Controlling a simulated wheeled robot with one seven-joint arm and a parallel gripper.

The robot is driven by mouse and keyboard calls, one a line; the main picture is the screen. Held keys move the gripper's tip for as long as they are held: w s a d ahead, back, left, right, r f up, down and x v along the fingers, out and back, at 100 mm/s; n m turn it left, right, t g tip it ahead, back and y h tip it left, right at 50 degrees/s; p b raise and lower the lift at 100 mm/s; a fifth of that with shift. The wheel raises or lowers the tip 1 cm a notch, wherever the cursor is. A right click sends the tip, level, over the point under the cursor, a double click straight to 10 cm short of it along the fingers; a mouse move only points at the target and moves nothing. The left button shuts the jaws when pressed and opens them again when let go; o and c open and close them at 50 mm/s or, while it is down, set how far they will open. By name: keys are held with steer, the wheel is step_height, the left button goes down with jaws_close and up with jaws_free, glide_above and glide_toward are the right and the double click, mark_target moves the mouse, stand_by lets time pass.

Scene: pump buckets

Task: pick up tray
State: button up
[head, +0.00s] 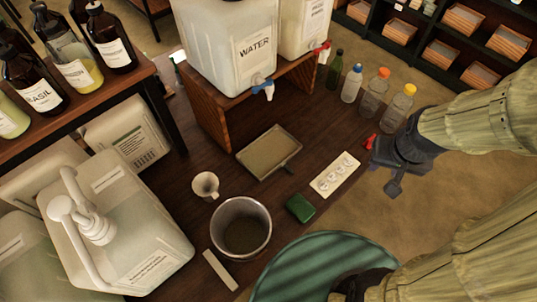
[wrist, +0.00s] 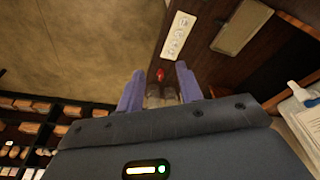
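The tray (head: 269,152) is a shallow, tan rectangle with a thin pale rim. It lies flat on the dark wooden table, in front of the wooden stand; in the wrist view it shows at the upper right (wrist: 242,27). My gripper (head: 384,177) is to the right of the tray, apart from it, at the table's right edge, with the white labelled strip between them. In the wrist view my gripper (wrist: 158,88) has its two blue-grey fingers spread wide. No held object is clear between them.
A metal bucket (head: 241,228), white cup (head: 205,185), green block (head: 300,207) and white strip (head: 335,175) are near the tray. A water container (head: 228,50) stands on a wooden stand (head: 207,115) behind it. Several bottles (head: 374,95) line the back right. A small red object (head: 370,141) is beside my gripper.

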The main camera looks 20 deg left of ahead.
steer(key=o, duration=0.7)
steer(key=shift+w+a+f, duration=0.15)
steer(key=shift+w, duration=0.1)
steer(key=shift+c, duration=0.2)
steer(key=o, duration=0.4)
steer(key=w+a+f+b, duration=0.1)
steer(key=w+a+f, duration=0.1)
steer(key=w+a+f+m+b, duration=0.1)
steer(key=w+a+f+b, duration=0.1)
steer(key=w, duration=0.1)
steer(key=w+a+f+m+g+b, duration=0.1)
steer(key=w+a+f, duration=0.1)
steer(key=w, duration=0.1)
steer(key=shift+a+f+b, duration=0.3)
steer(key=shift+f+b, duration=0.05)
steer(key=shift+f, duration=0.05)
steer(key=shift+c, duration=0.2)
steer(key=w+a+f+m+b, duration=0.2)
steer(key=w+a+f+b, duration=0.1)
steer(key=a+f, duration=0.4)
steer(key=w+a+f+m+g+b, duration=0.1)
steer(key=w+a+f+m+b, duration=0.1)
steer(key=a+f, duration=0.6)
steer(key=shift+w+a+g+b, duration=0.3)
steer(key=shift+w+a+b, duration=0.15)
steer(key=shift+w+a, duration=0.6)
steer(key=shift+s, duration=0.1)
